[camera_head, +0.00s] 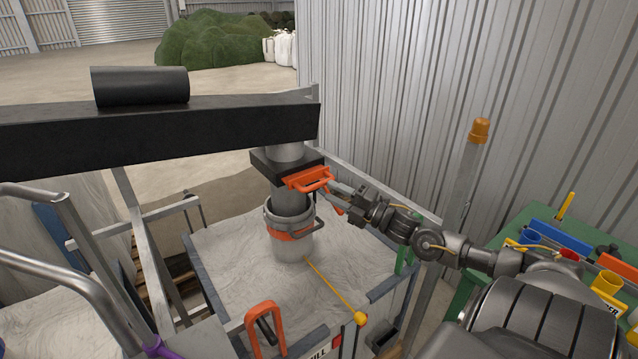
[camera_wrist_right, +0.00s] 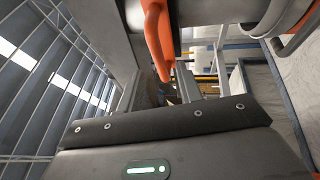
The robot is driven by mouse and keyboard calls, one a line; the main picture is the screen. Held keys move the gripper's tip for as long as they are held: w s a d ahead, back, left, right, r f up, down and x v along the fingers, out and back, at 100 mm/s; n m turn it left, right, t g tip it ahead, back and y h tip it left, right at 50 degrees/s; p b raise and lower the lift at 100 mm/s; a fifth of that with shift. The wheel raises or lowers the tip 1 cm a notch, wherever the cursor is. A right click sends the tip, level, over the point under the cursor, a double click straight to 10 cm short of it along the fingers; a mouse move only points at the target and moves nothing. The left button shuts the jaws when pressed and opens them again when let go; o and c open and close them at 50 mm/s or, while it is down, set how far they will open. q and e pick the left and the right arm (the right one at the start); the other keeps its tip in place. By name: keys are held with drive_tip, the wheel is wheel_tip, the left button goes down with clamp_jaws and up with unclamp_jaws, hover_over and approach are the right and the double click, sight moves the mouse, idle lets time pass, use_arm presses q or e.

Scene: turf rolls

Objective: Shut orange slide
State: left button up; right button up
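The orange slide (camera_head: 308,179) sits in the black block on the grey spout pipe, its looped handle facing right. In the right wrist view, the orange handle (camera_wrist_right: 154,38) runs down from the top edge. My right gripper (camera_head: 333,190) is at the handle's right end, very close to it. Whether its fingers are around or just beside the handle, open or shut, I cannot tell. My left gripper is not in view.
A black beam (camera_head: 150,135) crosses at left. A metal post (camera_head: 463,190) and green table (camera_head: 520,225) stand at right.

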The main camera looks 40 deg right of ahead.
sight(319, 185)
drive_tip(key=p+x, duration=0.1)
drive_tip(key=x, duration=0.2)
drive_tip(key=shift+w+r, duration=0.25)
drive_tip(key=shift+w, duration=0.1)
drive_tip(key=shift+p+x, duration=0.3)
drive_tip(key=shift+x, duration=0.6)
drive_tip(key=shift+a+f, duration=0.1)
drive_tip(key=shift+f, duration=0.1)
clamp_jaws()
